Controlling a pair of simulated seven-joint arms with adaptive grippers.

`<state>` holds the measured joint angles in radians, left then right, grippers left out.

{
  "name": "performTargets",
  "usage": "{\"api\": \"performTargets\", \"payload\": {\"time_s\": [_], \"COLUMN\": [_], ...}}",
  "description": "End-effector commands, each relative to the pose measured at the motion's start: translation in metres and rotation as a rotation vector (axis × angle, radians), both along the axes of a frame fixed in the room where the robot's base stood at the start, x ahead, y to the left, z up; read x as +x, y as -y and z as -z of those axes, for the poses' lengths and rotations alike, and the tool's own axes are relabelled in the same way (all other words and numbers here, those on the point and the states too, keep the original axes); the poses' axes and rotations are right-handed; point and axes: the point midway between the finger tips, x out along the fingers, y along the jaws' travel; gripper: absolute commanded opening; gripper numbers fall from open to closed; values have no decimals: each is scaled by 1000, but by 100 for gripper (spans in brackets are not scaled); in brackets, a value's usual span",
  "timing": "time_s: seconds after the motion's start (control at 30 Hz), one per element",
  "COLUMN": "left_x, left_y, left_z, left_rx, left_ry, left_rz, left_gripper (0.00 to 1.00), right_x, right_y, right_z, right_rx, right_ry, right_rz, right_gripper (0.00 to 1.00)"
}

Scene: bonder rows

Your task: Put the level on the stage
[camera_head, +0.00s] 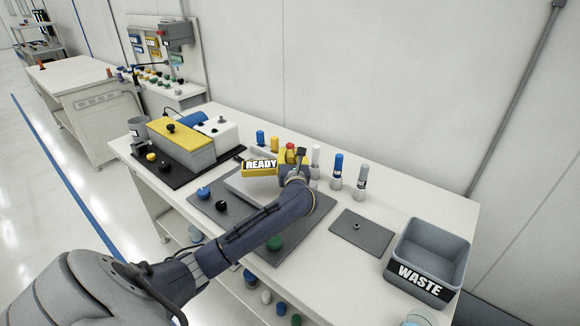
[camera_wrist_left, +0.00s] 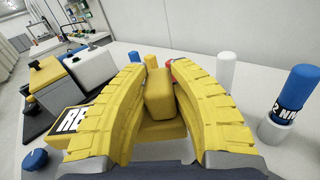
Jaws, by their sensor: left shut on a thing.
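My left gripper (camera_head: 292,158) reaches over the bench from the front. In the left wrist view its yellow ridged fingers (camera_wrist_left: 160,80) are shut on an upright yellow block, which I take as part of the level (camera_wrist_left: 159,95). A yellow bar with a black READY label (camera_head: 260,167) sticks out left of the gripper and looks like the same piece. The pale raised plate that looks like the stage (camera_head: 238,186) lies under it, partly hidden by my arm. I cannot tell whether the level touches it. My right gripper is not in view.
A dark mat (camera_head: 300,224) surrounds the plate, with blue, black and green knobs. A yellow-topped machine (camera_head: 180,137) stands at left. A small grey plate (camera_head: 361,234) and a WASTE bin (camera_head: 432,252) are at right.

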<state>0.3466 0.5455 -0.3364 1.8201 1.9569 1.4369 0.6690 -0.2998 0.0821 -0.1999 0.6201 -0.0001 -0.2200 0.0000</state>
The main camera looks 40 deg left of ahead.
Motion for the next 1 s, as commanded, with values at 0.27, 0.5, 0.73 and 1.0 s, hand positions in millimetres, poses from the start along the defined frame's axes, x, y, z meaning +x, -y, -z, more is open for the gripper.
{"api": "performTargets", "payload": {"time_s": [0.27, 0.5, 0.73, 1.0], "left_x": [0, 0, 0, 0], "left_y": [0, -1, 0, 0], "left_z": [21, 43, 45, 48], "left_rx": [3, 2, 2, 0], "left_ry": [-3, -1, 1, 0], "left_rz": [0, 0, 0, 0], "left_gripper": [0, 0, 0, 28], "right_x": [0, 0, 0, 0], "right_y": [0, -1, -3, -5], "right_z": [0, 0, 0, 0], "right_rx": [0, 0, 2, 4], "right_ry": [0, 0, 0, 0], "right_rz": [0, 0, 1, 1], "right_gripper": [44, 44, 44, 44]}}
